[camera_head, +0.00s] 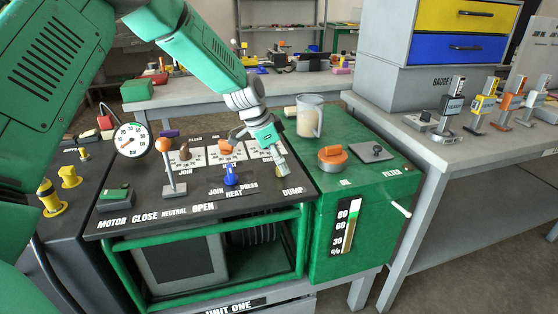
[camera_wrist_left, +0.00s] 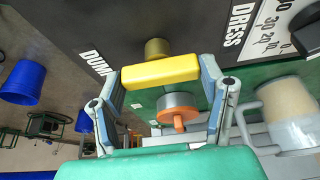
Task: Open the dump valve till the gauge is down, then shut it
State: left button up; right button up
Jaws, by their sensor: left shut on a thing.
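The dump valve has a yellow bar handle (camera_wrist_left: 160,74) on a brass stem (camera_wrist_left: 157,48), beside the DUMP lettering in the left wrist view. My left gripper (camera_head: 281,170) reaches down over the right end of the black panel, just above the DUMP label (camera_head: 292,190). In the left wrist view my left gripper (camera_wrist_left: 162,78) has a finger at each end of the yellow handle and is shut on it. In the head view the gripper hides the handle. The round white gauge (camera_head: 132,139) stands at the panel's back left; its exact reading is too small to tell. My right gripper is not in view.
A blue lever (camera_head: 230,175) and an orange-topped lever (camera_head: 170,170) stand on the panel left of the gripper. Right of it are an orange cap (camera_head: 332,155) and a clear jug (camera_head: 310,117) on the green tank. A grey table (camera_head: 440,150) stands at right.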

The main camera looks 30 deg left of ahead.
pick_arm(q)
jog(key=shift+d, duration=0.25)
jog(key=shift+s+p, duration=0.1)
jog(key=shift+p, duration=0.25)
jog(key=shift+r+n+y+p, duration=0.15)
jog(key=shift+n+y+p, duration=0.15)
jog(key=shift+n+p, duration=0.35)
jog(key=n+y+p, duration=0.1)
jog(key=n+p, duration=0.3)
jog(key=n+t+y+p, duration=0.1)
jog(key=n+y+p, duration=0.1)
jog(key=n+p, duration=0.3)
jog(key=shift+s+d, duration=0.1)
jog(key=shift+d, duration=0.05)
jog(key=n+p, duration=0.1)
jog(key=n+y+p, duration=0.1)
jog(key=n, duration=0.1)
jog(key=shift+d+f+g+y, duration=0.1)
jog(key=shift+f+g+y, duration=0.1)
jog(key=shift+g+y, duration=0.1)
jog(key=shift+n+p, duration=0.4)
jog(key=shift+n, duration=0.55)
jog(key=shift+f+n+g+y, duration=0.15)
jog(key=shift+n+g+y, duration=0.4)
jog(key=shift+n, duration=0.65)
